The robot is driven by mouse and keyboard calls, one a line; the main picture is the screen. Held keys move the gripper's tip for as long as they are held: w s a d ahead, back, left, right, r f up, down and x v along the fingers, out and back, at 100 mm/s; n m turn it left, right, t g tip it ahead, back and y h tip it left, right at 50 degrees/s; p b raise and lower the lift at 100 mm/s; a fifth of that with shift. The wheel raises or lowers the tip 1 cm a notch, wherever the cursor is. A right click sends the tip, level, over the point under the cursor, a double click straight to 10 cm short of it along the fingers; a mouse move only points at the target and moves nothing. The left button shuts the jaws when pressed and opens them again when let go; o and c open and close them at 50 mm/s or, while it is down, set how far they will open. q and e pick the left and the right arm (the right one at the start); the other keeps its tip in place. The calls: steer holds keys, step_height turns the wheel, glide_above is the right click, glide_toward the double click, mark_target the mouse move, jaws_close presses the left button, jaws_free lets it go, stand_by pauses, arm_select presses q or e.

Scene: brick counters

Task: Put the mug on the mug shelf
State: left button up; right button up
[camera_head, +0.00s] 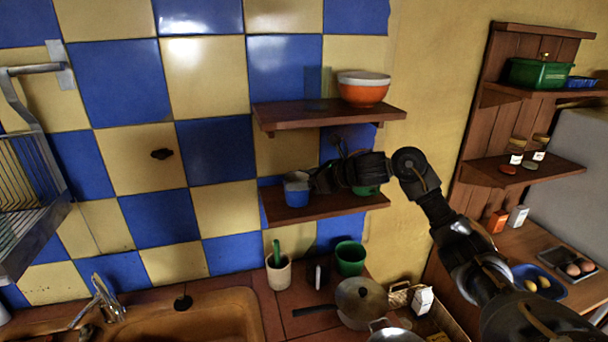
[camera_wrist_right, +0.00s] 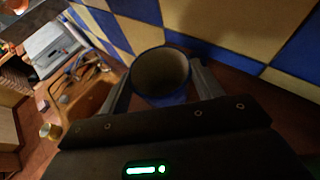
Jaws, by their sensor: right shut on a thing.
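The blue mug with a pale upper part (camera_head: 297,196) is at the left end of the lower wall shelf (camera_head: 335,206), upright in the head view. I cannot tell whether its base touches the board. My right gripper (camera_head: 309,182) reaches in from the right and is shut on the mug. In the right wrist view the mug's open, empty mouth (camera_wrist_right: 160,72) sits between the two fingers of the gripper (camera_wrist_right: 161,82). My left gripper is not in view.
A green item (camera_head: 366,190) stands on the lower shelf behind my arm. The upper shelf (camera_head: 330,115) above holds an orange bowl (camera_head: 363,92). Below are a utensil cup (camera_head: 279,273), a green cup (camera_head: 350,259), a lidded pan (camera_head: 360,303) and the sink (camera_head: 200,318).

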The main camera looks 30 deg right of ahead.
steer(key=shift+s+d, duration=0.15)
steer(key=shift+d, duration=0.05)
steer(key=o, duration=0.7)
steer(key=shift+a+f, duration=0.1)
steer(key=shift+f, duration=0.05)
steer(key=o, duration=0.5)
